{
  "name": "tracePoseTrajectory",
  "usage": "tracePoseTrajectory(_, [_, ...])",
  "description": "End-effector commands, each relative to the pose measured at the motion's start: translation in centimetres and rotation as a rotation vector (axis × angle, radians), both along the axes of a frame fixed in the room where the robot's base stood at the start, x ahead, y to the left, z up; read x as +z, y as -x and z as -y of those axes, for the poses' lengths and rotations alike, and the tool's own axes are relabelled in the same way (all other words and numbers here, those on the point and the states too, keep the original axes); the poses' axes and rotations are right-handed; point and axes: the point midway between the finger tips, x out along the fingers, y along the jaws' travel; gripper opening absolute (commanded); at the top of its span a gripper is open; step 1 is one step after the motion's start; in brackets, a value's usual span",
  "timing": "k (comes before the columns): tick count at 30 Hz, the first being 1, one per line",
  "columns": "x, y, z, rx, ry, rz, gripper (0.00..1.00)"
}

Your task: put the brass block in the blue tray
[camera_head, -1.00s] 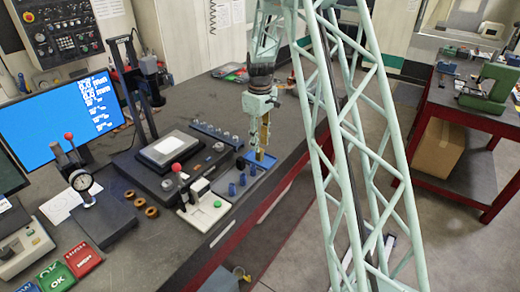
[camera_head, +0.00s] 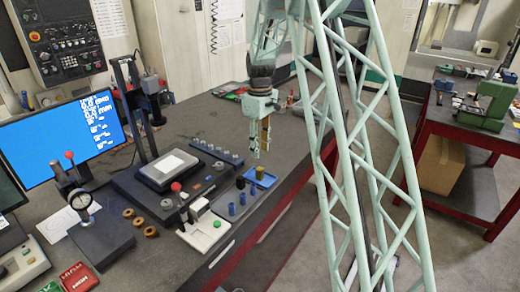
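The blue tray (camera_head: 269,181) lies on the dark bench near its right edge. A small brass-coloured block (camera_head: 260,173) shows in the tray, toward its back left. My gripper (camera_head: 259,152) hangs just above and behind the tray in the picture, pointing down. Its fingers look apart, one pale green and one brownish, with nothing clear between them. The fingertips are clear of the block.
Several blue cylinders (camera_head: 242,197) stand left of the tray. A white device with a red knob (camera_head: 199,222) and a dark fixture with a pale plate (camera_head: 167,166) are farther left. The bench behind my gripper is mostly clear.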

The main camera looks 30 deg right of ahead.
Motion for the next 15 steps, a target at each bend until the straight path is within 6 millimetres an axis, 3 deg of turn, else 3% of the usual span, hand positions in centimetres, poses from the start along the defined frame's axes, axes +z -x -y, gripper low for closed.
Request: tracePoseTrajectory(15, [1.0, 0.4, -0.5, -0.006, 0.002, 0.005, 0.29])
